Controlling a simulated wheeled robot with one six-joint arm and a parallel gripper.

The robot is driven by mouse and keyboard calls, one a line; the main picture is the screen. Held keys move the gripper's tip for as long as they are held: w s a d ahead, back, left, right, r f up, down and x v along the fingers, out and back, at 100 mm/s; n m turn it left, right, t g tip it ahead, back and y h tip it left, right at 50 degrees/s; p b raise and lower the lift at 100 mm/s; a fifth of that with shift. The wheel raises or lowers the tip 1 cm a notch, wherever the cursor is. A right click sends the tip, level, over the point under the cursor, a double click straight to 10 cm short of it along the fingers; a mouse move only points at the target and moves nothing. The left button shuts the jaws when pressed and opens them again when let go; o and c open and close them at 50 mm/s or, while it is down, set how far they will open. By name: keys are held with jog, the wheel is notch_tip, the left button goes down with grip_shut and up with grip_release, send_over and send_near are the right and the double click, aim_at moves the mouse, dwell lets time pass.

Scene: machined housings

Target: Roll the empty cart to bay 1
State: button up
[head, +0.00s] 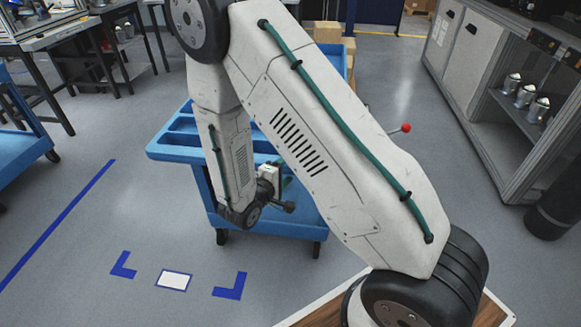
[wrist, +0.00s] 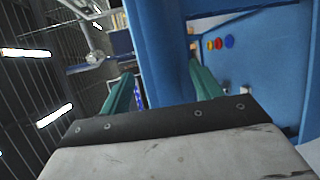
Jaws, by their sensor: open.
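A blue cart (head: 172,152) stands in the middle of the head view, largely hidden behind my arm. My gripper (head: 287,182) is low at the cart's near side, partly hidden by my arm. In the wrist view its two teal fingers (wrist: 160,80) are apart, with a blue upright part of the cart (wrist: 160,50) showing between and beyond them. I cannot tell whether they touch it. A floor bay marked by blue corners and a white label (head: 173,280) lies front left; its print is unreadable.
Another blue cart (head: 18,150) stands at the left edge. A grey cabinet (head: 465,60) with metal parts stands at right, a dark cylinder (head: 555,210) below it. A red-knobbed lever (head: 406,128) sticks out behind my arm. Floor around the marked bay is clear.

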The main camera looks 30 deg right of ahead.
jog(key=shift+x, duration=1.35)
